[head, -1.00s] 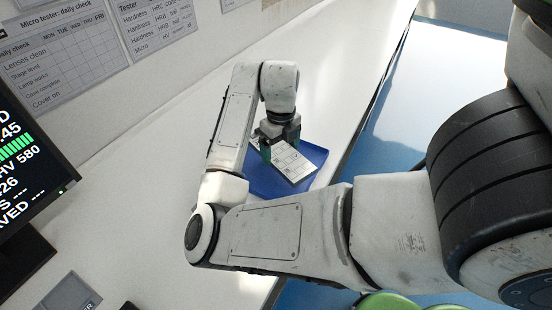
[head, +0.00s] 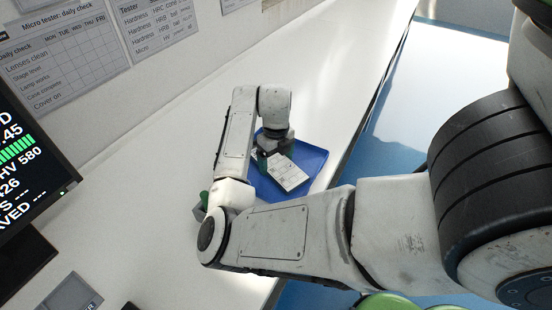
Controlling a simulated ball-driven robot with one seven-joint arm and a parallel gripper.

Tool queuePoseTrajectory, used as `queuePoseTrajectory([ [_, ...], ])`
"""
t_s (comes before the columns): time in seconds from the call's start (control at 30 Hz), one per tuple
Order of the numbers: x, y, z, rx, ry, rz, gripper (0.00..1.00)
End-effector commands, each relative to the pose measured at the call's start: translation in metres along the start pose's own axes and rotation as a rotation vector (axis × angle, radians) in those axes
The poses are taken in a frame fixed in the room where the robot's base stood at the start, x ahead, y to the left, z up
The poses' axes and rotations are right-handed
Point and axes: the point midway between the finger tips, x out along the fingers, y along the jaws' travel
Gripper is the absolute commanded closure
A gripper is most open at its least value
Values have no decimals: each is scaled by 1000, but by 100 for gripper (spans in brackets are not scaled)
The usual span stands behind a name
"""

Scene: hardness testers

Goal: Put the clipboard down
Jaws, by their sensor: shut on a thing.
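The clipboard (head: 288,173), with a white printed sheet on it, is at the end of my arm in the head view. It is over the blue tray (head: 314,158) on the white bench. My gripper (head: 269,157) is shut on the clipboard at its upper left edge. The wrist hides part of the clipboard and the far part of the tray. I cannot tell whether the clipboard touches the tray floor or hangs just above it.
A dark monitor (head: 25,150) stands at the left. A grey and green object (head: 201,206) shows partly behind my elbow. The white bench (head: 318,75) is clear beyond the tray, and its edge runs close to the tray's right side. Printed sheets (head: 65,55) hang on the wall.

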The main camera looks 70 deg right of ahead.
Motion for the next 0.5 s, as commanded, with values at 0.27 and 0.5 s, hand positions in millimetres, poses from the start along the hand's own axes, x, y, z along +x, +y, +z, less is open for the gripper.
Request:
queuePoseTrajectory([
  [0.27,1,0,0,0,0,0,0],
  [0.5,-10,0,0,1,-2,-1,0],
])
